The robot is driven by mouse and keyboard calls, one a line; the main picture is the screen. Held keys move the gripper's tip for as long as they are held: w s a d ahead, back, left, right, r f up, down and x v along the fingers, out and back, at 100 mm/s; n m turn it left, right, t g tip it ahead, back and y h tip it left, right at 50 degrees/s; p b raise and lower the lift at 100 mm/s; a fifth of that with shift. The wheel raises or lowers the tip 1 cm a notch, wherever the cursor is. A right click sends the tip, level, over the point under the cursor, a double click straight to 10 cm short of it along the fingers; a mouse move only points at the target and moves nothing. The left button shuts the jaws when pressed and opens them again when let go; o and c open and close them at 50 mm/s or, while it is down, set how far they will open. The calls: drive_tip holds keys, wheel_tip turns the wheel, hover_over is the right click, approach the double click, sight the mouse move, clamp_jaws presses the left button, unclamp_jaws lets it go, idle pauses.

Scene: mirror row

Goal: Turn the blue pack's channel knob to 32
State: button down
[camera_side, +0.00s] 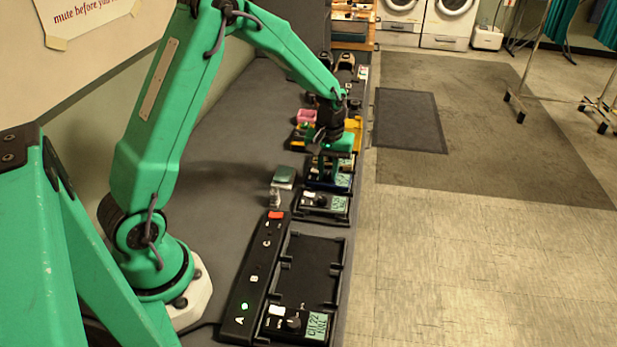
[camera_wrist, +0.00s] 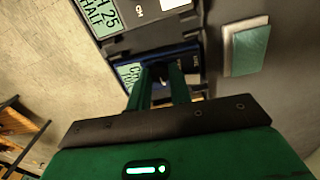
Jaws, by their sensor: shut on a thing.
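The blue pack (camera_side: 325,187) sits in the row, mostly under my gripper (camera_side: 330,170) in the side view. In the wrist view the blue pack (camera_wrist: 190,52) lies just beyond my gripper (camera_wrist: 161,78). My fingers are shut on its dark channel knob (camera_wrist: 159,71), which shows only partly between them. The pack's green display (camera_wrist: 129,73) starts with "CH"; a finger covers the rest, so I cannot read the number. In the side view the display (camera_side: 343,180) is too small to read.
A neighbouring black pack shows "CH 25 HALF" on its display (camera_wrist: 98,14).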

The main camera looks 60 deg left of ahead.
sight(328, 175)
drive_tip(key=c, duration=1.3)
unclamp_jaws()
drive_tip(key=shift+o, duration=0.2)
drive_tip(key=shift+r, duration=0.1)
drive_tip(key=shift+r, duration=3.85)
drive_tip(key=shift+c, duration=1.4)
